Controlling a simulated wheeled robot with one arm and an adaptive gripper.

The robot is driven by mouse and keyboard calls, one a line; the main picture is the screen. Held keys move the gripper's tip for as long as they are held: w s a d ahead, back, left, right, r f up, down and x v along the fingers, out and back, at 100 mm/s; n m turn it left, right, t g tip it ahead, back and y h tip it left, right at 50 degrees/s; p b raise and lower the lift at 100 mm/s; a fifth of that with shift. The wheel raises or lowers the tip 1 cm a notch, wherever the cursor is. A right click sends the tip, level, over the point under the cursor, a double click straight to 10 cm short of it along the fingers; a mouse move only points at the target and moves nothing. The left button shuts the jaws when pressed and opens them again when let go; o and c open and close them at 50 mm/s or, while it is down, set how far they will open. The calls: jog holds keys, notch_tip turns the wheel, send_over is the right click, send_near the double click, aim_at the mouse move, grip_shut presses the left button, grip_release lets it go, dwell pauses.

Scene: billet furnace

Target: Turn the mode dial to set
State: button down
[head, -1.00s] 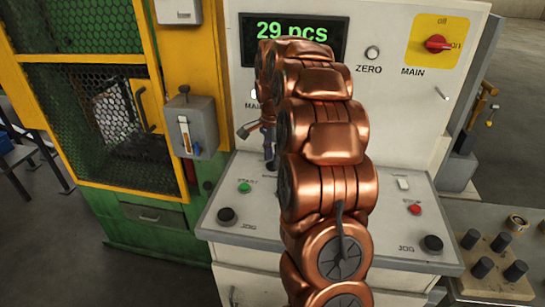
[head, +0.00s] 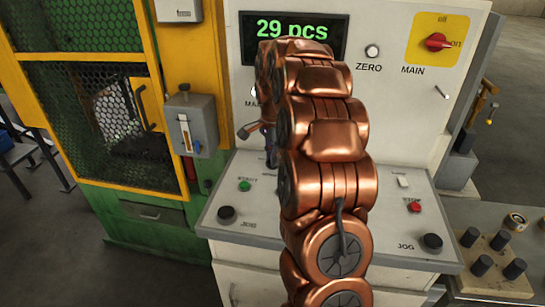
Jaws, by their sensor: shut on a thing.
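My copper arm rises in front of the grey-white control panel (head: 400,110) and covers its middle. My gripper (head: 262,134) is mostly hidden behind the arm; only a dark, narrow part shows at the arm's left edge, close to the panel. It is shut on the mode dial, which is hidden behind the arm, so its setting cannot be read. A partly covered label starting "MA" shows just left of the arm.
A display (head: 293,32) reads "29 pcs". A red MAIN switch (head: 436,41) sits on yellow at upper right. The console has a green START button (head: 244,186), a red button (head: 414,207) and black JOG knobs (head: 432,242). A yellow-framed mesh guard (head: 85,57) stands left.

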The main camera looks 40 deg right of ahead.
dwell(0.3)
jog(key=n+b, duration=0.2)
jog(key=n, duration=0.1)
jog(key=shift+f, duration=0.15)
jog(key=n+b, duration=0.2)
jog(key=n, duration=0.3)
jog(key=shift+b, duration=0.3)
jog(key=n, duration=0.5)
jog(key=shift+b, duration=0.35)
jog(key=n, duration=0.4)
jog(key=shift+n, duration=0.4)
jog(key=c, duration=1.2)
grip_release()
